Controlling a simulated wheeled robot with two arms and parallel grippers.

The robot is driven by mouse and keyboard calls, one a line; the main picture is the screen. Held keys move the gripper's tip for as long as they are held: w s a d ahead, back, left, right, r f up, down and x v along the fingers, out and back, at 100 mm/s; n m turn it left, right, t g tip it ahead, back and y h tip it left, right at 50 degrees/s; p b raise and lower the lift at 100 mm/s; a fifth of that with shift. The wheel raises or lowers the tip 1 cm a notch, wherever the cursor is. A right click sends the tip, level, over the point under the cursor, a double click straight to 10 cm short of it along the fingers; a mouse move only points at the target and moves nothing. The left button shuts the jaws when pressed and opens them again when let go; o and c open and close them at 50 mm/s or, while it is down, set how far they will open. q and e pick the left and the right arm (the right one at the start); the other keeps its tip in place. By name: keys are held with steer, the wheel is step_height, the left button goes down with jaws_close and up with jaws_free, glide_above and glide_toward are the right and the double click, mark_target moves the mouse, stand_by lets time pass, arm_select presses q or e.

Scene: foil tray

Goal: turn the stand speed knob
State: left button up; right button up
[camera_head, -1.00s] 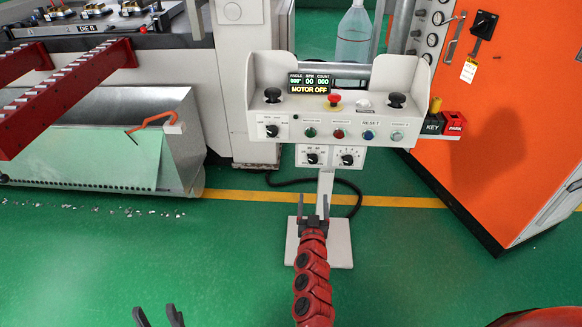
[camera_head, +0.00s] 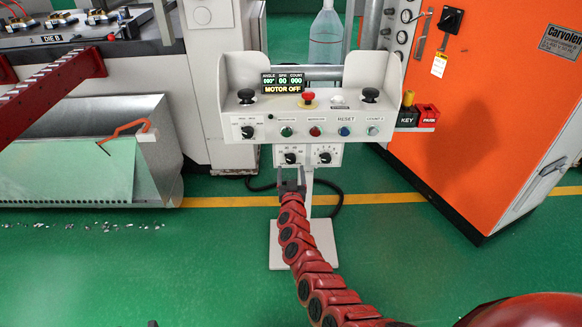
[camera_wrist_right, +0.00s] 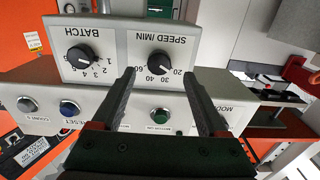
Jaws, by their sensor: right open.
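The stand speed knob (camera_head: 291,158) is a black round knob with a white pointer on a small white box under the control panel. In the right wrist view, upside down, the speed knob (camera_wrist_right: 161,57) sits under the label SPEED/MIN, pointer near 30–40. My right gripper (camera_head: 291,173) is open just below the knob in the head view. In the wrist view its two dark fingers (camera_wrist_right: 159,74) lie either side of the knob, with nothing gripped; whether they touch it cannot be told. Only a dark tip of my left gripper (camera_head: 152,323) shows at the bottom edge.
The batch knob (camera_head: 324,157) is close beside the speed knob. Above are a row of buttons, a red emergency button (camera_head: 308,96) and a display (camera_head: 282,83) reading MOTOR OFF.

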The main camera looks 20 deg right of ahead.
mark_target(291, 161)
steer(key=x, duration=0.1)
steer(key=b+x, duration=0.1)
steer(key=shift+w+f+b, duration=0.2)
steer(key=shift+w+b, duration=0.1)
steer(key=shift+w, duration=0.1)
steer(key=shift+w+d+r+b, duration=0.1)
steer(key=shift+w+d+b, duration=0.2)
steer(key=shift+w+b, duration=0.25)
steer(key=shift+w+d+r, duration=0.1)
steer(key=shift+w, duration=0.1)
jaws_close()
